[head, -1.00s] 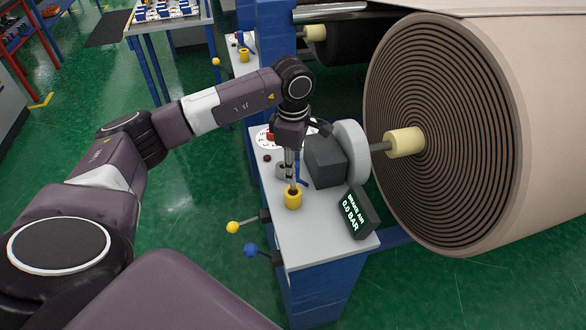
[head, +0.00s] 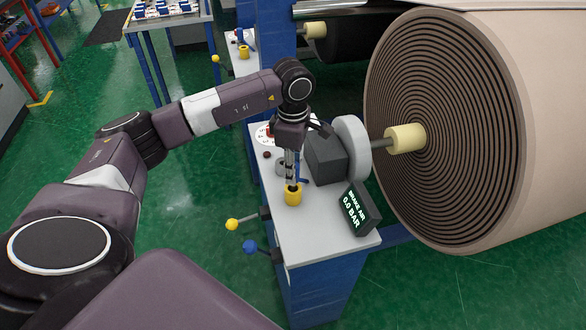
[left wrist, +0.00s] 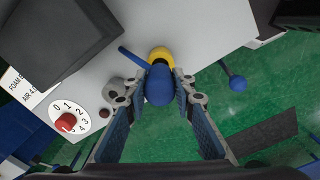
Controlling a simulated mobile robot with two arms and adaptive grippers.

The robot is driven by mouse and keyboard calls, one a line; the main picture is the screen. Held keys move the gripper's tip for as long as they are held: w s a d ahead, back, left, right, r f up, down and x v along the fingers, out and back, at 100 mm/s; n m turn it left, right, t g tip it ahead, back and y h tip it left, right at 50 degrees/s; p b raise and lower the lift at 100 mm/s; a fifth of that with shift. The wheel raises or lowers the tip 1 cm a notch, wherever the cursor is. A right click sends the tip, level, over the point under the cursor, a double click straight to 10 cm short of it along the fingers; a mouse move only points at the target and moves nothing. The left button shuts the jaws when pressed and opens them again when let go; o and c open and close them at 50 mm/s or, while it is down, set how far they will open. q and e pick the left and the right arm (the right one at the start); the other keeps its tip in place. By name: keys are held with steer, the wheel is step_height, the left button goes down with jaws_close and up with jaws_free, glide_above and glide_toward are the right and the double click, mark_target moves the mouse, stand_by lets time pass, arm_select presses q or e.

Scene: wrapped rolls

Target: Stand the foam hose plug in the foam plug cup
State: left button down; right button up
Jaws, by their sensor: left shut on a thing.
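The foam hose plug (left wrist: 159,86) shows in the left wrist view as a blue, rounded end between my fingers. The yellow foam plug cup (head: 293,196) stands on the grey bench top. My left gripper (head: 291,180) points down just above this cup and is shut on the plug. In the left wrist view my left gripper (left wrist: 160,90) has a finger on each side of the blue end, and the yellow cup (left wrist: 161,54) shows right behind it. The fingers hide the plug's lower end, so I cannot tell whether it is inside the cup. My right gripper is not in view.
A dark grey block (head: 325,160) and a display reading 0.0 BAR (head: 361,211) stand right of the cup. A grey cup (left wrist: 115,90) and a dial with a red knob (left wrist: 68,121) are nearby. Yellow and blue ball levers (head: 250,247) stick out left. A large roll (head: 440,130) fills the right.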

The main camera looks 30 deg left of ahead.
arm_select(q)
steer(key=shift+f+b, duration=1.25)
steer(key=shift+f, duration=0.4)
steer(key=c, duration=1.5)
jaws_free()
steer(key=shift+r, duration=0.1)
steer(key=shift+c, duration=0.2)
step_height(320, 180, up, 12)
